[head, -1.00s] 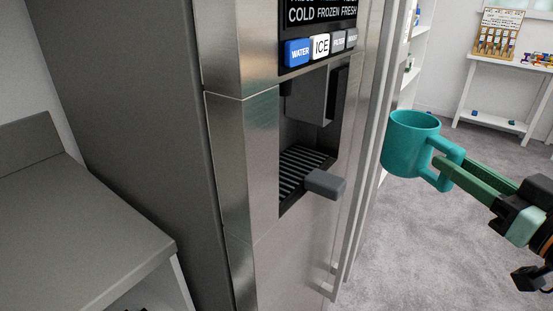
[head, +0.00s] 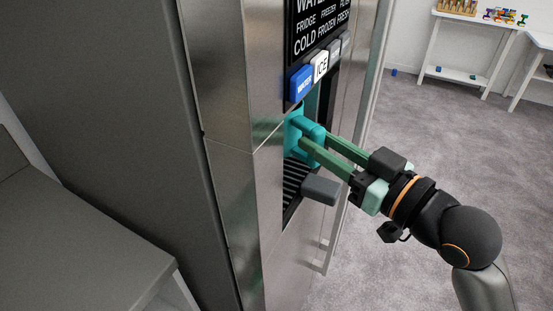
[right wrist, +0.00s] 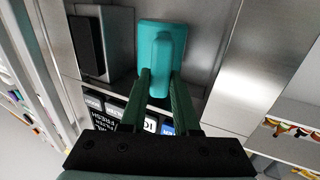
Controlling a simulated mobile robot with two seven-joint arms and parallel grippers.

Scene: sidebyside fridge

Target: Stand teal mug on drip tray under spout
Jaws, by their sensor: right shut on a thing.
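The teal mug (head: 297,124) is at the opening of the fridge's dispenser recess, above the dark ribbed drip tray (head: 292,186). Much of its body is hidden behind the recess edge and my gripper. My right gripper (head: 314,139) comes in from the right and is shut on the mug's handle. In the right wrist view, the mug (right wrist: 158,42) is beyond the fingers, with its handle towards me. I cannot tell whether the mug touches the tray. The spout cannot be made out behind the mug in the head view. My left gripper is not in view.
A grey block (head: 321,190) sticks out at the tray's front, just below my right fingers. The blue water button (head: 301,83) and the ice button (head: 320,66) are above the recess. A grey counter (head: 80,240) is at left.

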